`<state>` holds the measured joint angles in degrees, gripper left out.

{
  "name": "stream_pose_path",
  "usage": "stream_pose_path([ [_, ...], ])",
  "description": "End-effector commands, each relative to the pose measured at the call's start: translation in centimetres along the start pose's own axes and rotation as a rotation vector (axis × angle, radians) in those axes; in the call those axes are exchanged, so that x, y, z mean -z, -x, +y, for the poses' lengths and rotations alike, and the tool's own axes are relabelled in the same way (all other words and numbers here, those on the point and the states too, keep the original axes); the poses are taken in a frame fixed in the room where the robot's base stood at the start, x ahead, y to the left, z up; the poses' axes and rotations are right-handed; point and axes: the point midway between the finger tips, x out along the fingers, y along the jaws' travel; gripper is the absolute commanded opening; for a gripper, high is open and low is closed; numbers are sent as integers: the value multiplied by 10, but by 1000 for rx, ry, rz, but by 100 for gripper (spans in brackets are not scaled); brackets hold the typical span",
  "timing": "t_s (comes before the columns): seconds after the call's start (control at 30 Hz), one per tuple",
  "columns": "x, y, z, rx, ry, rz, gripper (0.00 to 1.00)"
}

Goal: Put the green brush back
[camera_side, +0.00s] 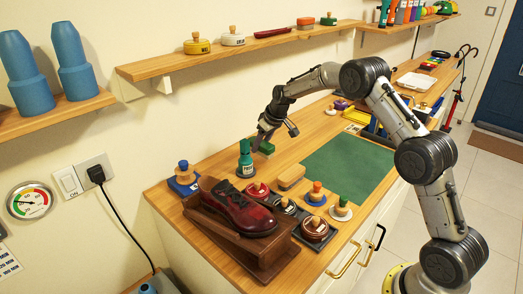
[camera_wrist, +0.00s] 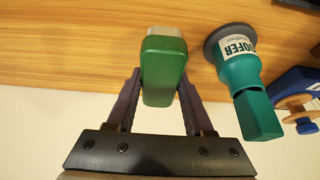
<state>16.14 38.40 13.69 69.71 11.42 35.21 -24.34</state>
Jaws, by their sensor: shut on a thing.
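The green brush (camera_wrist: 164,68) is between the two fingers of my gripper (camera_wrist: 157,95) in the wrist view. Its green back faces the camera and a pale strip shows at its far end. In the side view the brush (camera_side: 266,148) shows at the fingertips of my gripper (camera_side: 264,139), low over the wooden counter just behind the green bottle (camera_side: 245,161). I cannot tell whether the brush touches the counter. The bottle (camera_wrist: 240,85) is close to the right of the brush in the wrist view, apart from it.
A red shoe (camera_side: 238,208) on a wooden stand, polish tins (camera_side: 315,229) and a wooden block brush (camera_side: 291,176) stand in front. A blue stand (camera_side: 184,179) is at left. The green mat (camera_side: 350,165) is clear. A wall shelf (camera_side: 150,68) hangs above.

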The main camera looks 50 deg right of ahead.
Motion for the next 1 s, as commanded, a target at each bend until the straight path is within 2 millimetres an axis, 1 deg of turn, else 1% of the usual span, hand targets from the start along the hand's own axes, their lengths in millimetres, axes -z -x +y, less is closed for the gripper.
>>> stream_pose_path([
  [0.03, -5, -8, -1, 2, -1, -5, 0],
  [0.1, -9, -17, -1, 2, -1, -5, 0],
  [0.17, -11, -21, 0, 1, 0, -3, 0],
  [0.57, -12, -25, 0, 0, 0, -2, 0],
  [0.6, -12, -25, 0, 1, 0, -2, 59],
  [0.73, -13, -25, 0, 1, 0, -3, 82],
  [1.0, -12, -24, 0, 1, 0, -3, 82],
])
